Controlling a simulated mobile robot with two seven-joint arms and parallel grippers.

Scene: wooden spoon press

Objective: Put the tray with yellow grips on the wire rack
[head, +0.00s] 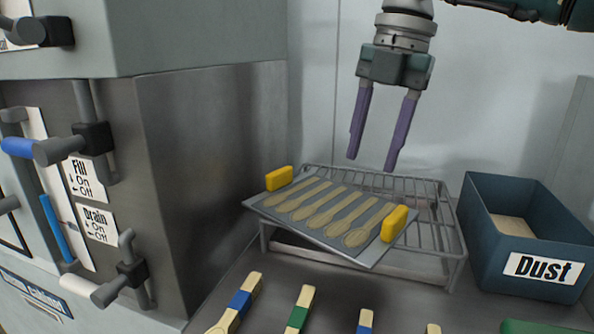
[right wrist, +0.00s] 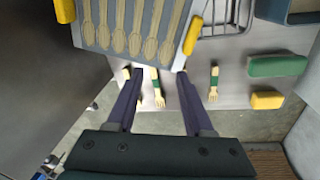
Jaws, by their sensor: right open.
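The grey tray (head: 327,215) with two yellow grips (head: 279,178) and several wooden spoons in it rests on the wire rack (head: 440,225). The tray is turned at an angle to the rack, and its left and front parts stick out past the rack. The tray also shows at the top of the right wrist view (right wrist: 130,52). My right gripper (head: 372,163) is open and empty above the back of the tray and rack, apart from both. My left gripper is not in view.
A dark blue bin labelled Dust (head: 482,215) stands right of the rack. A steel machine with valve levers (head: 92,139) rises at the left. Several spoons with coloured bands (head: 298,317) lie in front. A green block (right wrist: 277,66) and a yellow block (right wrist: 267,100) lie nearby.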

